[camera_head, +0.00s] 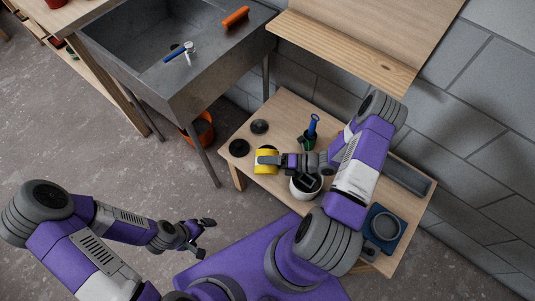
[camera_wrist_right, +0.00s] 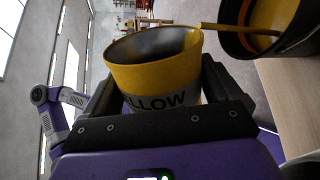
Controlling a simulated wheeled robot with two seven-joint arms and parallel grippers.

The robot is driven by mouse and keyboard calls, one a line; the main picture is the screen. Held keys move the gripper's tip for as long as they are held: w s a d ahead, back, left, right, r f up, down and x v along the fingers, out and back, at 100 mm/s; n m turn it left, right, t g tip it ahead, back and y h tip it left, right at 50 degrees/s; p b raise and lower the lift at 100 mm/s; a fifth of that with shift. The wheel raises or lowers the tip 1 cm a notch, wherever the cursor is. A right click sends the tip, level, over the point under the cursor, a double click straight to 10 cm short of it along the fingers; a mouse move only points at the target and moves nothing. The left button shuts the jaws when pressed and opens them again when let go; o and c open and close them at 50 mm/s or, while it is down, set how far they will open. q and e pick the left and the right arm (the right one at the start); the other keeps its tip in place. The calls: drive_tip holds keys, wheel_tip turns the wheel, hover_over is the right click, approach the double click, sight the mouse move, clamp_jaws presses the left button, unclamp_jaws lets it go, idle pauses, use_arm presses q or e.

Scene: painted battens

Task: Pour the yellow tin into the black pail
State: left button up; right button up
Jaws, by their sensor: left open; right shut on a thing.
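The yellow tin (camera_head: 266,160) is held above the wooden table by my right gripper (camera_head: 279,161), which is shut on it. In the right wrist view the tin (camera_wrist_right: 150,78) shows a grey label and a dark open mouth, and it is tipped. A thin yellow stream (camera_wrist_right: 232,29) runs from its lip into the black pail (camera_wrist_right: 243,50). Yellow shows inside the pail, which is partly cut off by the frame. I cannot make out the pail clearly in the head view. My left gripper (camera_head: 205,237) is open and empty, over the floor.
On the table (camera_head: 237,131) are two black discs (camera_head: 239,148), a white container (camera_head: 304,193), a blue-handled tool in a green holder (camera_head: 311,131), a grey tray (camera_head: 407,180) and a blue square piece (camera_head: 384,232). A sink (camera_head: 190,90) stands behind; an orange bucket (camera_head: 204,129) is underneath.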

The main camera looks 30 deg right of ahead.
drive_tip(key=shift+w+d+f+m, duration=0.25)
drive_tip(key=shift+w+m, duration=0.15)
drive_tip(key=shift+w, duration=0.15)
idle(0.7)
drive_tip(key=shift+w+d+r+m+g+p, duration=0.3)
drive_tip(key=shift+r+m+g+p, duration=0.2)
drive_tip(key=shift+m, duration=0.5)
idle(1.1)
drive_tip(key=shift+s+a+f+n+t+b, duration=0.25)
drive_tip(key=shift+f+n+b, duration=0.1)
drive_tip(key=shift+n+b, duration=0.15)
drive_tip(key=shift+s+a+f+n+t+b, duration=0.1)
drive_tip(key=shift+s+f+n+t+b, duration=0.1)
drive_tip(key=shift+f+n+b, duration=0.25)
drive_tip(key=shift+s+a+r+n+p, duration=0.25)
drive_tip(key=shift+s+r+n+p, duration=0.15)
drive_tip(key=shift+r, duration=0.25)
drive_tip(key=shift+s+a+n, duration=0.1)
drive_tip(key=shift+n, duration=0.15)
